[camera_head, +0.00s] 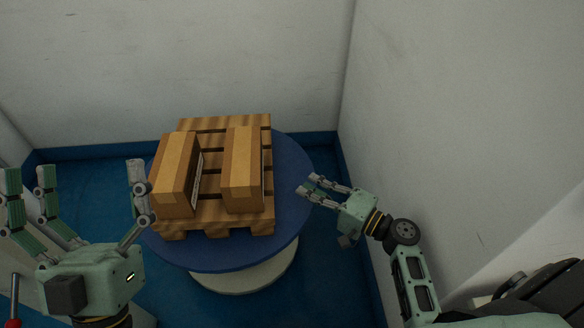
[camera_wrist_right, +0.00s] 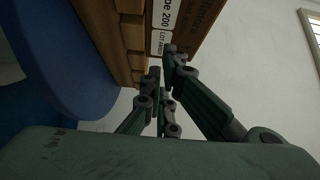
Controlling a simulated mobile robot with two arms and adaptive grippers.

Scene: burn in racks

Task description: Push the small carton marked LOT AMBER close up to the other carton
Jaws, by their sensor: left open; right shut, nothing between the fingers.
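Two brown cartons stand apart on a wooden pallet (camera_head: 228,222), with slats showing between them. The right carton (camera_head: 241,180) shows in the right wrist view (camera_wrist_right: 193,28) with a white label that seems to read LOT AMBER. The left carton (camera_head: 175,172) has a white label on its side facing the gap. My right gripper (camera_head: 307,184) is shut and empty, to the right of the right carton; its fingers (camera_wrist_right: 163,65) point toward the label side, apparently without touching. My left gripper (camera_head: 85,170) is open and empty, left of the left carton.
The pallet lies on a round blue tabletop (camera_head: 215,262) with a pale base. Pale walls (camera_head: 180,60) stand close behind and on the right (camera_head: 465,120). Blue floor (camera_head: 70,170) shows around the table. A red-handled item (camera_head: 14,312) is at the lower left.

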